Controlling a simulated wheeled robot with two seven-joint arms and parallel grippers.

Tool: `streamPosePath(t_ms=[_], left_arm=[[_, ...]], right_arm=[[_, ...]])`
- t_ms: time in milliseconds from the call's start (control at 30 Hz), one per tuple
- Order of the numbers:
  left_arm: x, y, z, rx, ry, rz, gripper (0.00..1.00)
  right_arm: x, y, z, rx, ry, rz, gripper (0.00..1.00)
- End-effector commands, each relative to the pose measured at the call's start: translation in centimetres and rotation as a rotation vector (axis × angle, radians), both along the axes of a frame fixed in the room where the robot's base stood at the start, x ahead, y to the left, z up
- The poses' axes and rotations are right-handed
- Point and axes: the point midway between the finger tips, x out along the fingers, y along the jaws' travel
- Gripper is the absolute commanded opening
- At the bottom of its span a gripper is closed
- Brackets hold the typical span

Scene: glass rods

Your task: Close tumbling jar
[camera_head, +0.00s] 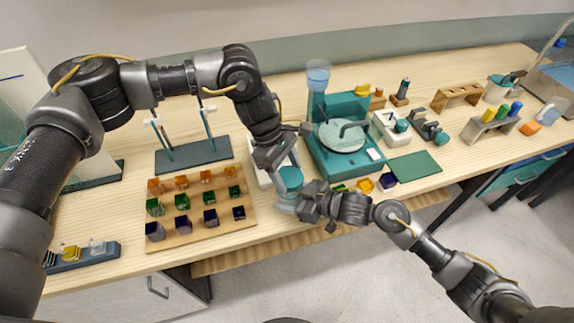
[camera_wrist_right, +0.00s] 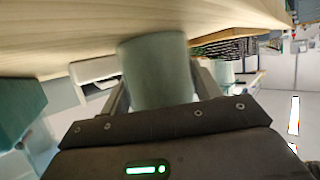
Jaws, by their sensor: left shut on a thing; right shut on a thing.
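The tumbling jar (camera_head: 286,203) is a pale greenish cylinder near the front edge of the bench. My right gripper (camera_head: 304,203) comes in from the right, shut around the jar's side. In the right wrist view the jar (camera_wrist_right: 157,70) fills the space between the two fingers. A teal lid-like piece (camera_head: 290,178) shows just above the jar in the head view. My left gripper (camera_head: 280,165) points down at it from above and is shut on it. Whether the lid is seated on the jar or slightly apart, I cannot tell. My grippers hide part of both.
A wooden rack (camera_head: 245,222) of coloured blocks stands to the left. A teal machine (camera_head: 318,150) with a round plate stands behind right. A green mat (camera_head: 414,166), small coloured pieces and several racks lie further right. The bench's front edge is close below the jar.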

Motion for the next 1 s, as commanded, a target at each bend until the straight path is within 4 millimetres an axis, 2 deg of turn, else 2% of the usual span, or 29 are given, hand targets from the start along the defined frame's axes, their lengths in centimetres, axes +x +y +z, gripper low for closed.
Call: streamPosePath(t_ms=[533, 833, 1000], left_arm=[[0.0, 0.0, -0.2, -0.001, -0.001, -0.001, 0.41], [0.0, 0.0, -1.8, 0.000, 0.000, -0.001, 0.41], [0.0, 0.0, -2.0, -0.001, -0.001, -0.001, 0.41]], right_arm=[[0.0, 0.0, 0.0, -0.001, 0.000, -0.001, 0.22], [0.0, 0.0, 0.0, -0.001, 0.000, -0.001, 0.22], [0.0, 0.0, 0.0, -0.001, 0.000, -0.001, 0.22]])
